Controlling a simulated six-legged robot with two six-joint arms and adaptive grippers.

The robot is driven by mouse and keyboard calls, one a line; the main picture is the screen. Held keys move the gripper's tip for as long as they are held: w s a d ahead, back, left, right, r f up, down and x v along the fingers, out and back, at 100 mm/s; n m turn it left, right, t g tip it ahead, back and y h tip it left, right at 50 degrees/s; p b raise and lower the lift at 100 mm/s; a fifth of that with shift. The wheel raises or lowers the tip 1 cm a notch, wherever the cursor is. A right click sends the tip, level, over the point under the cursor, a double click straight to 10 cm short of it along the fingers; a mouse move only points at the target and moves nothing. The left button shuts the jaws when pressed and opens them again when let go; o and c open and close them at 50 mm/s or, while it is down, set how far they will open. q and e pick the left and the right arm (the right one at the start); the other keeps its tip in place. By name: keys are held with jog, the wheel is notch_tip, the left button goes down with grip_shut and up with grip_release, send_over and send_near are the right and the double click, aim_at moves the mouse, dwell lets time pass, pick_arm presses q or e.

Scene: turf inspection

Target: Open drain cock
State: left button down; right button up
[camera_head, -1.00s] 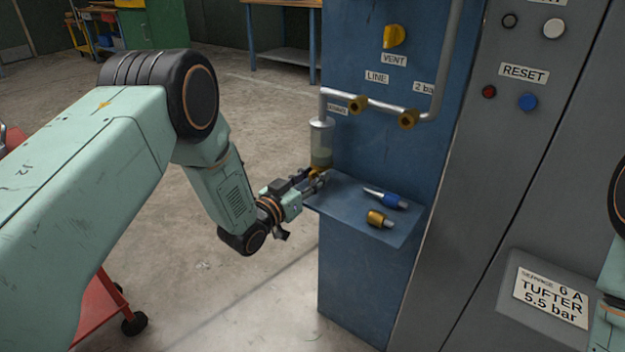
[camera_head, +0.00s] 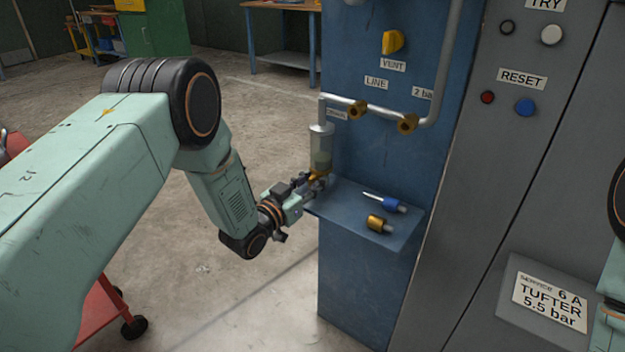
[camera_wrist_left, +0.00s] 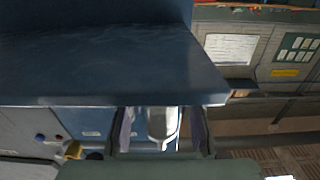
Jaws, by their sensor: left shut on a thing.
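The drain cock (camera_head: 319,174) is a small brass piece at the foot of a clear filter bowl (camera_head: 321,148) on the blue panel. My left gripper (camera_head: 322,181) is at the cock, just above the left end of the small blue shelf, and is shut on it. The fingers partly hide the cock, so its exact angle is hard to tell. In the left wrist view the two fingers (camera_wrist_left: 161,132) stand on either side of the clear bowl (camera_wrist_left: 162,122). My right gripper is out of view; only part of the right arm shows at the right edge.
The blue shelf (camera_head: 345,214) holds a blue-handled tool (camera_head: 390,204) and a brass fitting (camera_head: 379,223), close right of the gripper. A grey cabinet (camera_head: 500,190) stands right. Floor left of the panel is open.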

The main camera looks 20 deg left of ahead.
pick_arm(q)
jog(key=c, duration=1.4)
grip_release()
jog(key=shift+s, duration=0.1)
jog(key=v, duration=1.2)
